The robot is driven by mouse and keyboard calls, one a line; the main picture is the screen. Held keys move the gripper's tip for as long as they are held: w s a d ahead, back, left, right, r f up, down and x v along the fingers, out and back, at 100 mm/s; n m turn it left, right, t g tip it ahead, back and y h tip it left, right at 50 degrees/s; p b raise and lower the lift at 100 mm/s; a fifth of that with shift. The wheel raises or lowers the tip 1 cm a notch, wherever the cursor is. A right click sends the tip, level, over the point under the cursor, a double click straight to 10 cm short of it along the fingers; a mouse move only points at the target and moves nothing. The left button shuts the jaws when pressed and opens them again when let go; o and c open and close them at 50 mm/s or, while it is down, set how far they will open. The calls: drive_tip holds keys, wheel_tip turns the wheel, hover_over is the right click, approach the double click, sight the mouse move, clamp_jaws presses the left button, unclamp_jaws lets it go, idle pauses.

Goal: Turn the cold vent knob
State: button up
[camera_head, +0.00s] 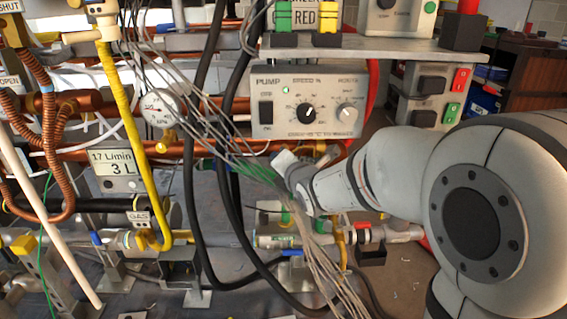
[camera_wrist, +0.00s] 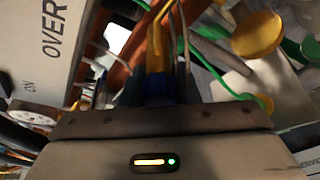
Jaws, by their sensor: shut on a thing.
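In the wrist view, my gripper (camera_wrist: 157,92) is shut on a small blue part (camera_wrist: 157,84) at the lower end of a yellow pipe (camera_wrist: 156,48). No label shows on the blue part, so I cannot tell whether it is the cold vent knob. The fingers are dark and blurred, and the hand fills the bottom of the picture. In the head view, my gripper (camera_head: 284,162) is below the pump box, partly hidden behind hanging grey wires. The thing in its grip cannot be made out there.
The pump box (camera_head: 306,101) sits just above my gripper. Grey wires (camera_head: 240,160) and black hoses (camera_head: 189,170) hang close on its left. In the wrist view, a large yellow disc (camera_wrist: 257,35) and a green wire (camera_wrist: 215,75) lie to the right, and a lettered panel (camera_wrist: 45,45) stands left.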

drive_tip(key=shift+f, duration=0.1)
idle(0.3)
drive_tip(key=o, duration=1)
drive_tip(key=shift+c, duration=0.2)
drive_tip(key=p+v, duration=0.2)
drive_tip(key=v, duration=0.6)
